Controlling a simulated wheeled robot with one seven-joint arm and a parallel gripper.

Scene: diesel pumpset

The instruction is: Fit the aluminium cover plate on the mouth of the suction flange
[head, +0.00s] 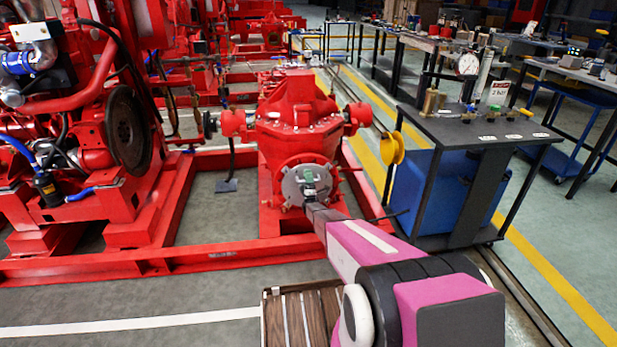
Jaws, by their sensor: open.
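The aluminium cover plate (293,187) is a round grey disc with small lugs on its rim. It stands upright at the front of the red pump (296,125), over the mouth of the suction flange. Red flange rim (283,168) shows around it. I cannot tell whether the plate sits flush or with a small gap. My gripper (310,185) is in front of the plate's middle, at the end of my pink arm. It is open. Its fingers are small here, and whether they touch the plate is unclear.
The pump stands on a red base frame (130,266) beside a red engine (70,110) on the left. A black-topped workbench (470,125) with gauges and a blue cabinet stands close on the right. A slatted wooden pallet (300,315) lies at the bottom.

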